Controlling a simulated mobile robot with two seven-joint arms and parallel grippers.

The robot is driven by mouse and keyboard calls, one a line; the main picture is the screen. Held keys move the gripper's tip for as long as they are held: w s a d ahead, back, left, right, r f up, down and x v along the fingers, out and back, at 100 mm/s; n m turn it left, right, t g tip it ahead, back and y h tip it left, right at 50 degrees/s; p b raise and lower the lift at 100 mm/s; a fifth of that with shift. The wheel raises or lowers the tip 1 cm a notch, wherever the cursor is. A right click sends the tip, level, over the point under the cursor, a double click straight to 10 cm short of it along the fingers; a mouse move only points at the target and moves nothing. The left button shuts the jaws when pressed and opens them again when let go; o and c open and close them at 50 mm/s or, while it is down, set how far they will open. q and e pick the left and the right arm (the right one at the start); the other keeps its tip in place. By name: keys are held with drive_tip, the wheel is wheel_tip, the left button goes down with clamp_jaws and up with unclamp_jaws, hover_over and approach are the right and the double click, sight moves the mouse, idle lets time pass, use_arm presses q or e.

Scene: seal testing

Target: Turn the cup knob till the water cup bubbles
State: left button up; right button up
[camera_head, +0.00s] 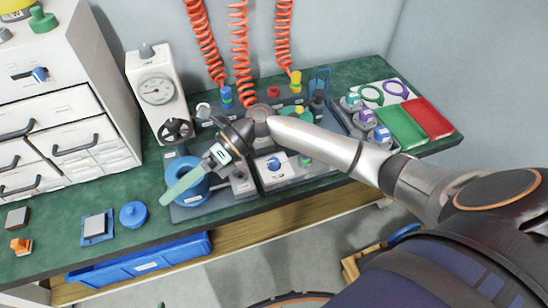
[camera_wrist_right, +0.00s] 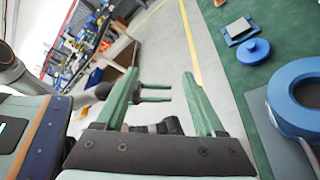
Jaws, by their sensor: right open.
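A blue knob (camera_head: 273,163) sits on a white-faced panel right of the right gripper. I cannot tell whether it is the cup knob. A blue round vessel (camera_head: 190,194) stands on a grey base, partly behind my right gripper (camera_head: 170,198); it also shows as a ring in the right wrist view (camera_wrist_right: 286,108). No bubbles can be made out. My right gripper is open and empty, its pale green fingers above the vessel in the head view. My left gripper (camera_wrist_right: 170,92) shows only in the right wrist view, its two fingers apart and empty.
A white gauge box (camera_head: 143,72) with a black handwheel (camera_head: 175,131) stands behind the vessel. Red coiled hoses (camera_head: 240,50) hang to the fittings. Green and red trays (camera_head: 428,117) lie at right. A blue round lid (camera_head: 133,214) lies left on the green bench.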

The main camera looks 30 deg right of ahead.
drive_tip(key=w+d+f+n+h+b, duration=0.35)
drive_tip(key=d+f+h, duration=0.3)
drive_tip(key=d, duration=0.35)
use_arm(q)
wheel_tip(320, 180, down, 4)
drive_tip(key=w+b, duration=0.1)
drive_tip(key=b, duration=0.1)
use_arm(e)
drive_tip(key=r+h, duration=0.2)
drive_tip(key=h, duration=0.6)
hover_over(274, 160)
drive_tip(key=shift+n, duration=0.35)
wheel_tip(274, 160, down, 11)
drive_tip(key=shift+f+b, duration=0.1)
drive_tip(key=shift+b, duration=1.05)
drive_tip(key=shift+f, duration=0.35)
use_arm(q)
drive_tip(key=w+r+m+t+h, duration=0.1)
drive_tip(key=w+r+t, duration=0.5)
drive_tip(key=r, duration=0.5)
drive_tip(key=shift+d+r+m+h, duration=0.25)
drive_tip(key=shift+d+m+h, duration=0.05)
drive_tip(key=shift+w, duration=0.1)
use_arm(e)
clamp_jaws()
